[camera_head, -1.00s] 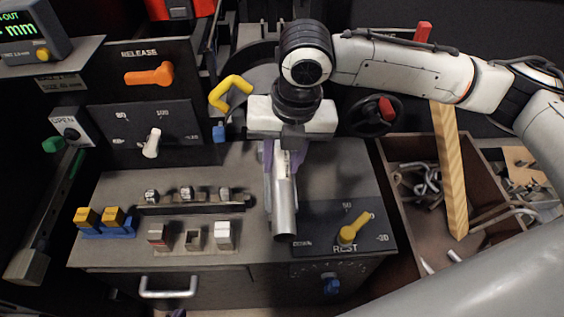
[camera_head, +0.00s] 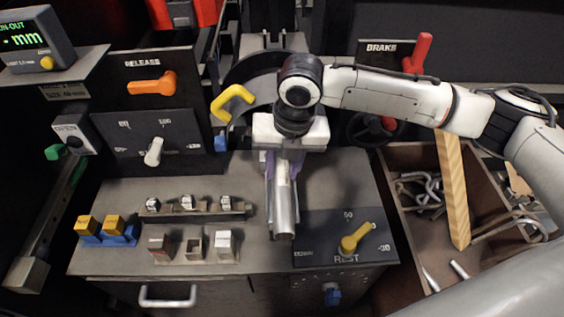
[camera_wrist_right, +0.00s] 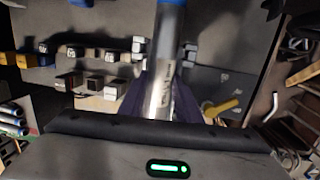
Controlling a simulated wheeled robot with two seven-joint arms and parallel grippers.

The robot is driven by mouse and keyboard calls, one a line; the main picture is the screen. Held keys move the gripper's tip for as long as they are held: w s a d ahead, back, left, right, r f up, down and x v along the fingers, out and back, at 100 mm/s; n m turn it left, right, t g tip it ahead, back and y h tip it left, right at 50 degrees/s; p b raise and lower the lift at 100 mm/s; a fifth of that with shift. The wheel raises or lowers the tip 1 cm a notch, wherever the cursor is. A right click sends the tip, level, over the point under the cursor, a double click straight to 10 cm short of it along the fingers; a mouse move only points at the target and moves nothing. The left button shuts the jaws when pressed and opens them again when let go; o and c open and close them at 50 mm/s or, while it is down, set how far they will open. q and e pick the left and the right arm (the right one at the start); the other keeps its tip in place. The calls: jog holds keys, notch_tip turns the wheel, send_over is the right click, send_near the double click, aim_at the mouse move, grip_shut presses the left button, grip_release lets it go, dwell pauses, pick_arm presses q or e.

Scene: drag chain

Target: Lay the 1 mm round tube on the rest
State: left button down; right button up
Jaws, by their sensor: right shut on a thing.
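My right gripper (camera_head: 283,180) points down over the middle of the grey bench and is shut on a silver metal round tube (camera_head: 285,212). The tube's near end reaches toward the left edge of the panel marked REST (camera_head: 310,225). In the right wrist view the tube (camera_wrist_right: 166,55) runs up from between the dark purple fingers (camera_wrist_right: 160,98), with faint markings on its side and a blue end at the top. I cannot tell whether it touches the bench. The tube's upper part is hidden by the gripper. My left gripper is out of view.
A yellow lever (camera_head: 356,238) is on the REST panel. Small blocks (camera_head: 193,245) and a rail of metal pieces (camera_head: 190,206) stand left of the tube. A wooden bin (camera_head: 408,215) with metal hooks is at the right. A yellow bent handle (camera_head: 232,100) is behind.

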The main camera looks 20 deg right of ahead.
jog(key=shift+f, duration=0.3)
jog(key=o, duration=1.3)
